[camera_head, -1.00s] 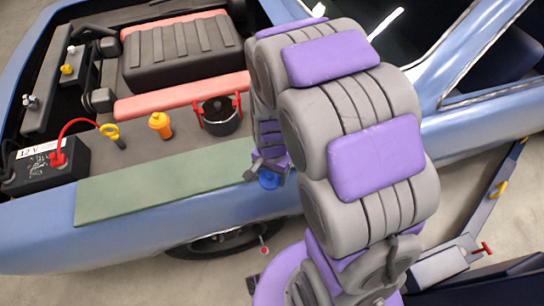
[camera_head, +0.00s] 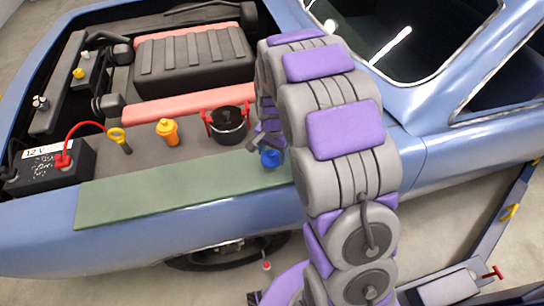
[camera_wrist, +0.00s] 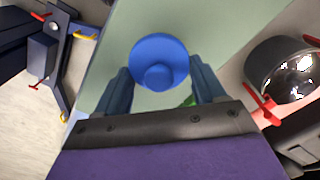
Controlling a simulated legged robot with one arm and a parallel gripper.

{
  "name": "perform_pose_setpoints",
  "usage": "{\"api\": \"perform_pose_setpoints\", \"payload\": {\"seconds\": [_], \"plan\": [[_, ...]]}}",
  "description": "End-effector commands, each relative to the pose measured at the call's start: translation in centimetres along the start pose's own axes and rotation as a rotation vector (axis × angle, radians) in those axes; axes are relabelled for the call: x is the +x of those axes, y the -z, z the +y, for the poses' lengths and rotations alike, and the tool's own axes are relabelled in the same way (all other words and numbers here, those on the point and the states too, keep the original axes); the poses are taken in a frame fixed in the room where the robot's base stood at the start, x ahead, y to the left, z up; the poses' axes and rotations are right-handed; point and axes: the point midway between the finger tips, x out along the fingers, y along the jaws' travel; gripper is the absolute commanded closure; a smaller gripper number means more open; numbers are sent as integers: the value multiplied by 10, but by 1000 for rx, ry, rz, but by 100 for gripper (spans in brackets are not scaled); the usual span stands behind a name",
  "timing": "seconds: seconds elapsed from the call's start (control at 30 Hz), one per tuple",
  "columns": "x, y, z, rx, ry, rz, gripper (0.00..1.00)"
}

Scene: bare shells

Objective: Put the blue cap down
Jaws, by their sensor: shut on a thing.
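The blue cap (camera_head: 270,158) is held in my gripper (camera_head: 262,147) over the right end of the green mat (camera_head: 170,192) on the car's fender. In the wrist view the round blue cap (camera_wrist: 159,62) sits between the two fingers of my gripper (camera_wrist: 160,85), with the pale green mat (camera_wrist: 205,25) behind it. The fingers are shut on the cap. I cannot tell whether the cap touches the mat. My arm hides part of the fender to the right.
A black pot with red handles (camera_head: 228,124) stands close behind the cap. An orange bottle (camera_head: 168,131), a yellow-ringed dipstick (camera_head: 118,138) and a battery (camera_head: 50,165) stand farther left. The mat's middle and left are clear. A blue stand (camera_head: 495,225) is at the right.

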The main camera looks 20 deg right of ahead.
Motion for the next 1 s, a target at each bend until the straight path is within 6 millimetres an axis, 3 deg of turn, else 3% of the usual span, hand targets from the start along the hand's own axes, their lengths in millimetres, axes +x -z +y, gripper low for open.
{"api": "perform_pose_setpoints", "payload": {"seconds": [0.23, 0.5, 0.83, 0.87, 1.0], "plan": [[4, 10, -7, -1, 0, 0, 60], [36, 10, -7, -1, -1, 0, 60], [37, 10, -7, -1, -1, 0, 60], [37, 10, -7, -1, 0, 0, 28], [37, 10, -7, -1, 0, 0, 14]]}}
